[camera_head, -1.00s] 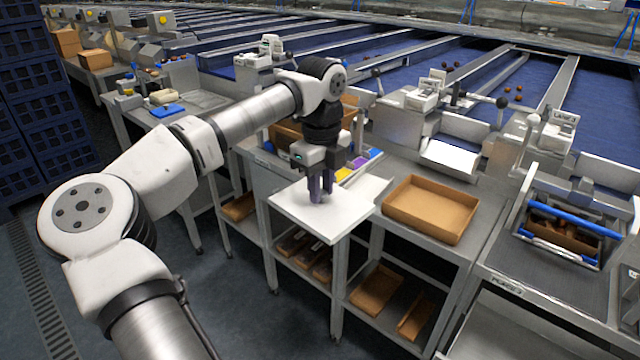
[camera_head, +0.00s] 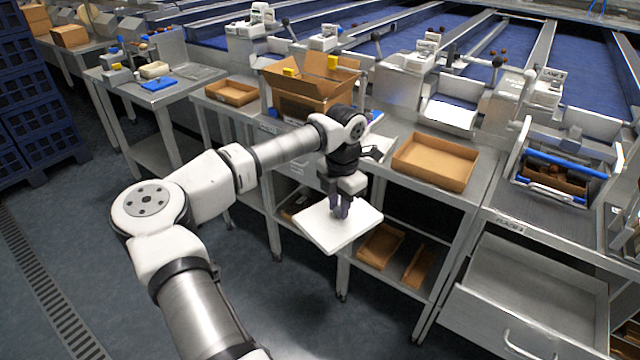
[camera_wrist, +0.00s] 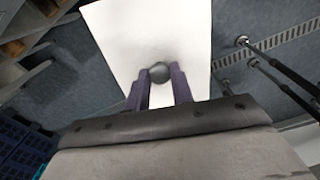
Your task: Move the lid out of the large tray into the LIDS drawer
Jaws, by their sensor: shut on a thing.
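A flat white square lid (camera_head: 318,232) with a dark round knob (camera_wrist: 160,71) hangs in the air in front of the bench. My gripper (camera_head: 341,208) points down and is shut on the knob, one finger on each side in the wrist view. The lid also shows in the wrist view (camera_wrist: 125,30), over the floor. A grey metal drawer (camera_head: 556,284) stands pulled open at the lower right, its inside looking empty. I cannot read a LIDS label on it. A shallow brown tray (camera_head: 470,175) on the bench looks empty; I cannot tell whether it is the large tray.
An open cardboard box (camera_head: 310,95) and a smaller brown tray (camera_head: 232,92) stand on the benches behind. Brown trays (camera_head: 381,246) lie on the lower shelf beside the lid. Blue crates (camera_head: 35,110) are stacked at the far left. The floor (camera_head: 290,310) before the benches is clear.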

